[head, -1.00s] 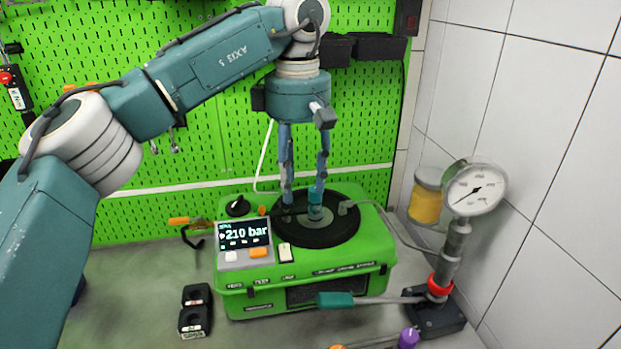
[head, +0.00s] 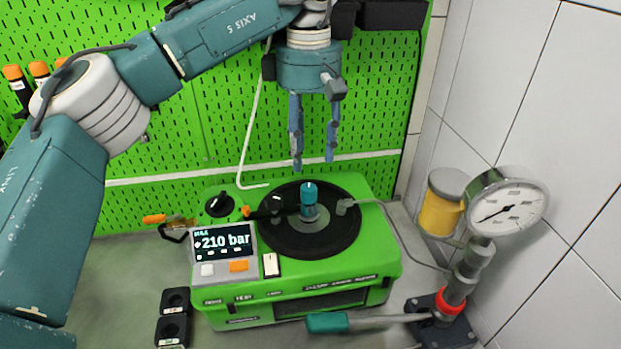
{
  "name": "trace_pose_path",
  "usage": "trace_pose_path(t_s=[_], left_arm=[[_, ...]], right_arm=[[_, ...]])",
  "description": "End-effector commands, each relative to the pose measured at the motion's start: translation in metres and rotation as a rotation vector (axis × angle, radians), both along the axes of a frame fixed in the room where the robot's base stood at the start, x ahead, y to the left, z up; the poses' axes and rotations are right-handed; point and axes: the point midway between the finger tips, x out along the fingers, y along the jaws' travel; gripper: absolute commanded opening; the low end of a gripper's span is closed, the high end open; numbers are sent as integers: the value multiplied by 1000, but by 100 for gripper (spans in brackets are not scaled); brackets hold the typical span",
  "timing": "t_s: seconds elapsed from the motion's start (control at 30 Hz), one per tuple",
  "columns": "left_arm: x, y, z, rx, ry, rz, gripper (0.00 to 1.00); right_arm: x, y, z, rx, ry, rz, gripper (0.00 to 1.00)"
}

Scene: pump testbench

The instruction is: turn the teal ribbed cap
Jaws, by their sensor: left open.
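The teal ribbed cap (head: 308,193) stands upright at the centre of the black round plate (head: 281,239) on top of the green pump unit (head: 365,262). My left gripper (head: 314,166) points down with its two fingers apart and empty. Its fingertips are above the cap in the picture, clear of it, and the whole cap is visible. My right gripper is not in view.
A display (head: 223,243) reading 210 bar sits at the unit's front left. A pressure gauge (head: 508,208) on a hand pump with a teal-handled lever (head: 328,323) stands at the right, beside a yellow jar (head: 440,212). Black blocks (head: 173,325) lie at the front left.

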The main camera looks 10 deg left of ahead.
Motion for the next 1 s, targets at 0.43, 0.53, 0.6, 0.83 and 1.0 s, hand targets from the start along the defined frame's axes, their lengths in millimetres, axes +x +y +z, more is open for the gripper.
trace_pose_path(t_s=[0.43, 0.53, 0.6, 0.83, 1.0], left_arm=[[-1, 0, -75, 1, 3, 1, 45], [-1, 0, -84, 0, 1, 1, 45], [-1, 0, -87, 0, 0, 0, 45], [0, 0, -89, 0, -1, 1, 45], [0, 0, -88, 0, -1, 1, 19]], right_arm=[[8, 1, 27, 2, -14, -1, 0], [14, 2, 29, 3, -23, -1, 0], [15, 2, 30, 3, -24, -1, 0], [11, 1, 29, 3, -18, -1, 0], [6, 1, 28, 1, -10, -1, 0]])
